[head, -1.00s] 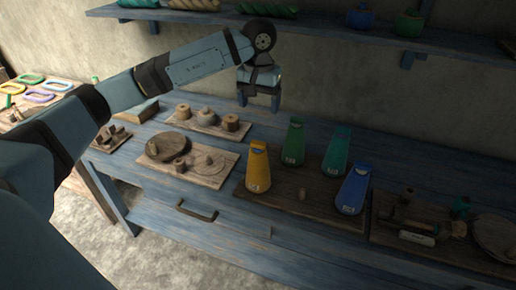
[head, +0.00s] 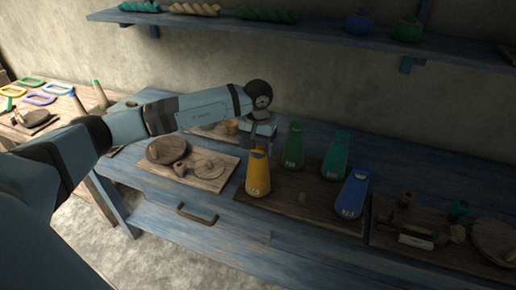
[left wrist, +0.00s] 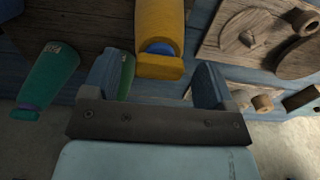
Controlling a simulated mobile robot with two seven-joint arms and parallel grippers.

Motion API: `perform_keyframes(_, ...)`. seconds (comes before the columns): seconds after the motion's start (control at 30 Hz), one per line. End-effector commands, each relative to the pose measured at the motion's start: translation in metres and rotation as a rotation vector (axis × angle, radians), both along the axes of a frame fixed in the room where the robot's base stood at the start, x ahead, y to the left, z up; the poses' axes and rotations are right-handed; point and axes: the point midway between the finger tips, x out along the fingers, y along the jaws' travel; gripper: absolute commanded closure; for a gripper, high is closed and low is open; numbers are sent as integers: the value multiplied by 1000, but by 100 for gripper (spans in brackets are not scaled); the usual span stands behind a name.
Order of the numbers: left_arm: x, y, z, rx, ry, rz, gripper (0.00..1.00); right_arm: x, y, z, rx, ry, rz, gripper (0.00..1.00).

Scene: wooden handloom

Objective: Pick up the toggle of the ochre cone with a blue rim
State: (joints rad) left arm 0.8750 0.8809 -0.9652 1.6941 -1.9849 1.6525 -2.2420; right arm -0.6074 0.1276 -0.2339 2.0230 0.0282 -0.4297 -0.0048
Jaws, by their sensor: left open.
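The ochre cone (head: 258,178) stands on a dark wooden board at the middle of the blue bench. In the left wrist view the ochre cone (left wrist: 160,22) comes down from the top edge, with its blue rim (left wrist: 160,48) and the ochre toggle (left wrist: 160,67) at its end. My left gripper (head: 258,143) is open, right at the cone's top in the head view. In the wrist view my left gripper (left wrist: 157,80) has one finger on each side of the toggle, with gaps between; the toggle's depth between them is hard to judge. My right gripper is out of view.
A green cone (head: 293,145), a teal cone (head: 335,156) and a blue cone (head: 352,194) stand close to the right. A board with wooden discs (head: 210,170) lies to the left. The shelf (head: 300,32) hangs above.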

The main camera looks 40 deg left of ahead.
Motion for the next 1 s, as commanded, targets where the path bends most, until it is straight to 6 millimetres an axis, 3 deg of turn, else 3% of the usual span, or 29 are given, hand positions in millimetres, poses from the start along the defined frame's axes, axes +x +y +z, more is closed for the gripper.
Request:
perform_keyframes(0.23, 0, 0, -3, -1, -1, 0, 24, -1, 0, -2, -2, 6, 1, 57)
perform_keyframes(0.4, 0, 0, -3, -1, -1, 0, 63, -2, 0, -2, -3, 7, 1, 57)
perform_keyframes(0.47, 0, 0, -3, -1, -1, 0, 74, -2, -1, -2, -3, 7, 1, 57)
perform_keyframes(0.83, 0, 0, -2, -1, -1, 0, 74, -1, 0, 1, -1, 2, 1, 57)
perform_keyframes(1.0, 1, 0, 8, 0, -4, 0, 74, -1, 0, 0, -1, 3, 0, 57)
